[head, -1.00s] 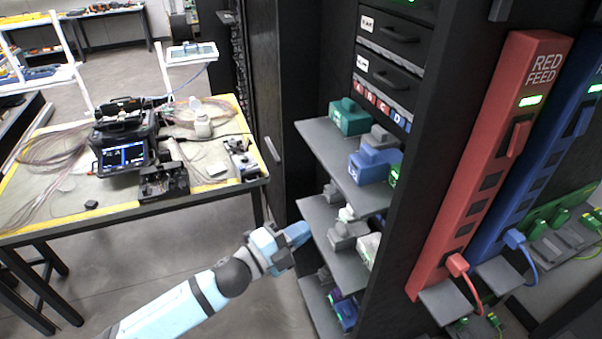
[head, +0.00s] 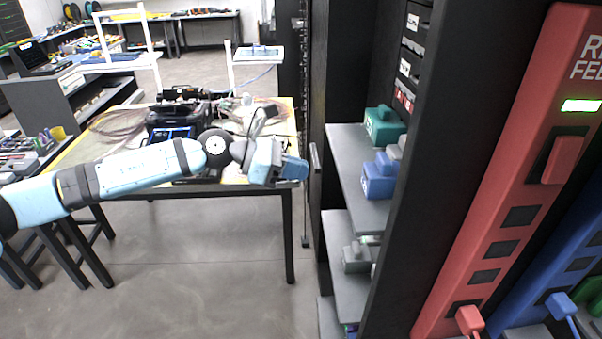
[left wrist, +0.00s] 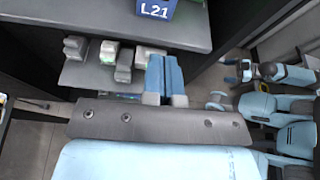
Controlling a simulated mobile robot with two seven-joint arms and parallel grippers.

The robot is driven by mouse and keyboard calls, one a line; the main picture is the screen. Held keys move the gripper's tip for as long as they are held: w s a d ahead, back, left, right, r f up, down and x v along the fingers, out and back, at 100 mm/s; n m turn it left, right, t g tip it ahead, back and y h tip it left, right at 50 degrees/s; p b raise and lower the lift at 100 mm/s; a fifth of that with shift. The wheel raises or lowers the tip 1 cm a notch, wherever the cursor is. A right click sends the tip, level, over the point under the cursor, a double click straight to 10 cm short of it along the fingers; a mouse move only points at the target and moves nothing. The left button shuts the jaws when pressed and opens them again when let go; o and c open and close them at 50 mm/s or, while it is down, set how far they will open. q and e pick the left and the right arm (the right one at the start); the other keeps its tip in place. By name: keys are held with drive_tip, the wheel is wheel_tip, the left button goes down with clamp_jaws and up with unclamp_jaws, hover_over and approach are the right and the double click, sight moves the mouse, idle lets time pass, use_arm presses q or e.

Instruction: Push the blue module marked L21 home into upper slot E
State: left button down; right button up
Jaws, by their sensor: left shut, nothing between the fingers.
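The blue module marked L21 (left wrist: 157,9) is cut off at the top of the left wrist view, on the upper shelf. A blue module (head: 379,177), its marking unreadable, stands on the upper shelf in the head view. My left gripper (head: 297,169) is shut and empty, left of the shelves and apart from the blue module. Its closed blue fingers (left wrist: 165,76) show in the left wrist view, pointing at the shelves below L21. Upper slot E cannot be made out; the dark rack post hides much of the slots.
A teal module (head: 384,126) stands farther back on the upper shelf (head: 352,160). Grey modules (head: 357,258) sit on the lower shelf. The red feed strip (head: 505,190) is on the right. A worktable (head: 240,187) with a splicer is behind my left arm.

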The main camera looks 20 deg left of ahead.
use_arm(q)
drive_tip(key=shift+w+a, duration=0.15)
drive_tip(key=shift+a, duration=0.25)
drive_tip(key=shift+d, duration=0.1)
